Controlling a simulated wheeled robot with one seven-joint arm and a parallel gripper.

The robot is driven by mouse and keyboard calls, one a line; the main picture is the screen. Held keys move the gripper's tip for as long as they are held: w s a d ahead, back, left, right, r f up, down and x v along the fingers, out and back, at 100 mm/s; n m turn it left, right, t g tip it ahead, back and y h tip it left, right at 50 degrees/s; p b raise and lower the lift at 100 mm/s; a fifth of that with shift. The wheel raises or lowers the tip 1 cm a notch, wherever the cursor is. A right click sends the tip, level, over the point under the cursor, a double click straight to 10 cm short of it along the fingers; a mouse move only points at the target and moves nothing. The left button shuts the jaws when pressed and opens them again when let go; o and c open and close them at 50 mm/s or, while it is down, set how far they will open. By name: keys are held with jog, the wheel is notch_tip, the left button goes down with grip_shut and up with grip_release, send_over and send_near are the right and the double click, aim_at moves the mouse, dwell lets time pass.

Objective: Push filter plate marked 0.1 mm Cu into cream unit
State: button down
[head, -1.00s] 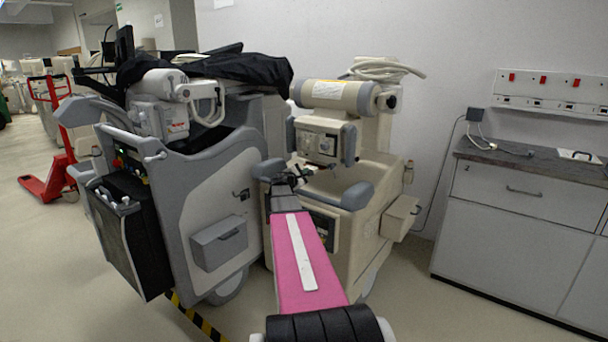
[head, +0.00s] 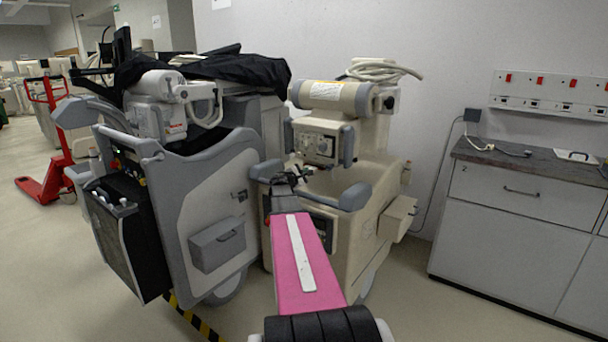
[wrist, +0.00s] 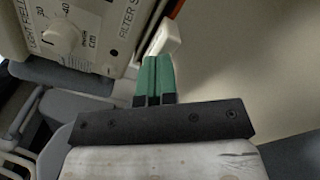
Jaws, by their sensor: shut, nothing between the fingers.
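The cream unit (head: 320,142) is the boxy head on the cream cart. In the wrist view its panel (wrist: 95,35) fills the upper left, with a white knob and partly cut-off lettering. A pale block (wrist: 166,38) sticks out beside the panel's right edge; it may be the filter plate's end, but no 0.1 mm Cu marking is readable. My gripper (wrist: 154,60) has its green fingers shut together and empty, with the tips right at this block. I cannot tell whether they touch it. In the head view my gripper (head: 301,174) is small, just below the cream unit.
A grey cart (head: 215,190) with black covers stands close on the left. The cream cart's grey handle (head: 354,197) lies just right of my arm. A cabinet (head: 515,215) stands at the right, with clear floor before it.

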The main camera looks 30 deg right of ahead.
jog(key=shift+w+d, duration=0.1)
jog(key=shift+d, duration=0.15)
jog(key=shift+a, duration=0.1)
jog(key=v, duration=1.3)
jog(key=shift+a, duration=0.25)
